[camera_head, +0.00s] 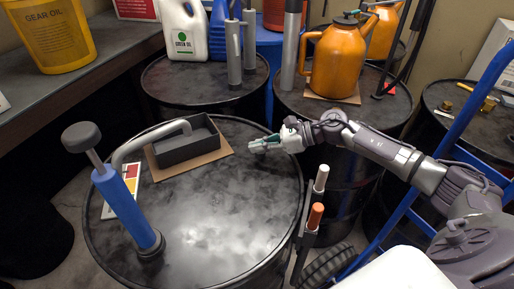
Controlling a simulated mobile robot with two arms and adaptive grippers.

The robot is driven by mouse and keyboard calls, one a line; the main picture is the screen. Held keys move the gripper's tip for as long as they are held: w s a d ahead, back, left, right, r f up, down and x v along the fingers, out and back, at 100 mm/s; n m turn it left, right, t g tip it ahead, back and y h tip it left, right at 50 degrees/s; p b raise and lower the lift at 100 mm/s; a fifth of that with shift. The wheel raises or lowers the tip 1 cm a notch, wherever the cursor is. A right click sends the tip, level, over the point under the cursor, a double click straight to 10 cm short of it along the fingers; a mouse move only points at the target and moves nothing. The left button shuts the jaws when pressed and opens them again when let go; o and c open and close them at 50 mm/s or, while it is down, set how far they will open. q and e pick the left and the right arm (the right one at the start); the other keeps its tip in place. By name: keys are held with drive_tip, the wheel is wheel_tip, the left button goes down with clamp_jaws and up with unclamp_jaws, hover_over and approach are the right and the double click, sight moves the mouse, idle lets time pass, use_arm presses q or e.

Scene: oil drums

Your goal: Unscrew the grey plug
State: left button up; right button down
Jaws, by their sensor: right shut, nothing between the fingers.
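The front black drum (215,245) stands upright in the middle of the view. My right gripper (255,144) reaches in from the right over the far right part of this drum's lid. It is shut and holds nothing. I cannot make out a grey plug clearly; it may be hidden at or under the fingers, and I cannot tell whether they touch the lid. My left gripper is not in view.
A blue hand pump (125,208) stands on the lid at left, its grey spout reaching toward a dark open tray (185,148) on cardboard. An orange jug (338,62) stands on a drum behind. A blue hand truck (455,135) is at right. The lid's front is clear.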

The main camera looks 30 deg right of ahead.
sight(264, 153)
drive_tip(key=f+n+g+b, duration=0.1)
drive_tip(key=b, duration=0.2)
drive_tip(key=d+f+n+g+b, duration=0.1)
drive_tip(key=b, duration=0.1)
drive_tip(key=n+g+y+b, duration=0.1)
drive_tip(key=b, duration=0.2)
drive_tip(key=shift+s+d+f+n+g+b, duration=0.2)
drive_tip(key=shift+s+f+n+g+b, duration=0.1)
drive_tip(key=shift+f+g, duration=0.1)
drive_tip(key=shift+d+r+n+g+y+b, duration=0.1)
drive_tip(key=shift+d+n+g+y+b, duration=0.05)
drive_tip(key=shift+n+g+b, duration=0.35)
drive_tip(key=shift+d+r+n+g+y+b, duration=0.15)
drive_tip(key=shift+n+g+b, duration=0.15)
drive_tip(key=shift+g+b, duration=0.3)
drive_tip(key=shift+s+d+b, duration=0.1)
drive_tip(key=shift+b, duration=0.2)
drive_tip(key=shift+d+r+n+g, duration=0.1)
drive_tip(key=shift+n+g, duration=0.2)
drive_tip(key=shift+r, duration=0.2)
drive_tip(key=c, duration=1.8)
unclamp_jaws()
drive_tip(key=shift+r, duration=0.1)
drive_tip(key=o, duration=0.4)
drive_tip(key=shift+w+r, duration=0.1)
drive_tip(key=shift+w, duration=0.1)
drive_tip(key=shift+r, duration=0.1)
